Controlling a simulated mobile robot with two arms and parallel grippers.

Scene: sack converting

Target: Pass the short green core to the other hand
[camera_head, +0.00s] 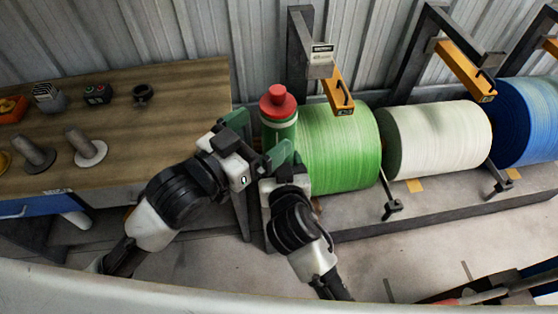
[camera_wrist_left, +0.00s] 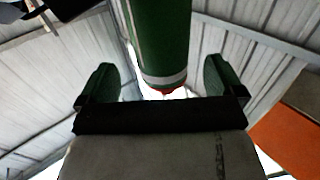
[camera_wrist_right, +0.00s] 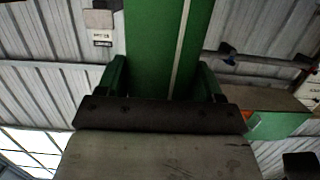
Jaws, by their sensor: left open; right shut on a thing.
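The short green core (camera_head: 282,132) stands about upright in the head view, with a red cap on top and a pale band below it. It also shows in the left wrist view (camera_wrist_left: 160,40) and the right wrist view (camera_wrist_right: 165,45). My right gripper (camera_wrist_right: 165,80) is shut on the core, a finger on each side; in the head view its fingers are partly hidden. My left gripper (camera_head: 260,141) is open at the core from the left. In the left wrist view the core lies between its spread fingers (camera_wrist_left: 163,82), with gaps on both sides.
A large green roll (camera_head: 340,150) lies just right of the core, with a white roll (camera_head: 437,140) and a blue roll (camera_head: 528,120) beyond. Dark stands with orange arms (camera_head: 465,68) rise behind. A wooden bench (camera_head: 185,90) with several small items is at left.

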